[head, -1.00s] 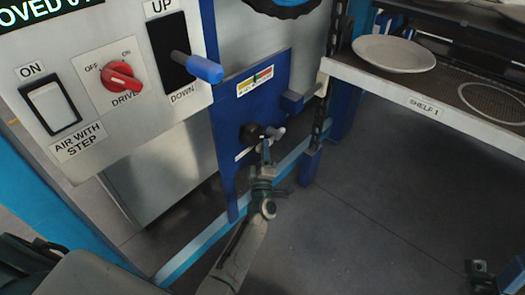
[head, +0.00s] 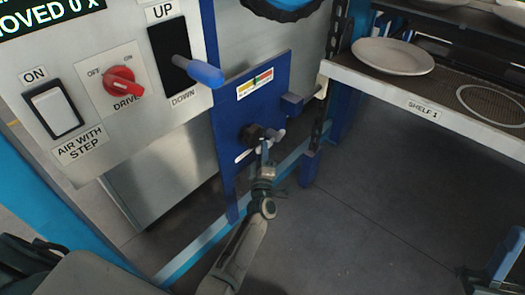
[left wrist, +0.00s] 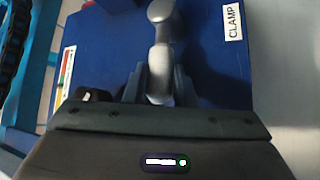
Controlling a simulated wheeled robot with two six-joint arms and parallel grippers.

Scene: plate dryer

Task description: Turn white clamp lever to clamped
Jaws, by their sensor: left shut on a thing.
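The clamp lever (head: 278,134), light grey to white, sticks out from a dark hub (head: 251,135) on the blue plate (head: 240,108). My left gripper (head: 264,150) reaches up to it from below. In the left wrist view the lever (left wrist: 160,72) stands between the gripper's two fingers, which are shut on it. Its rounded far end (left wrist: 161,10) reaches the top edge. A white label reading CLAMP (left wrist: 232,20) is to its right on the blue plate. The fingers partly hide the lever's lower part.
The control panel (head: 90,150) with a blue-handled UP/DOWN lever (head: 205,74) is at left. Shelf 1 (head: 440,108) with a white plate (head: 393,56) is at upper right. A blue part (head: 505,255) shows at lower right. The floor between is clear.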

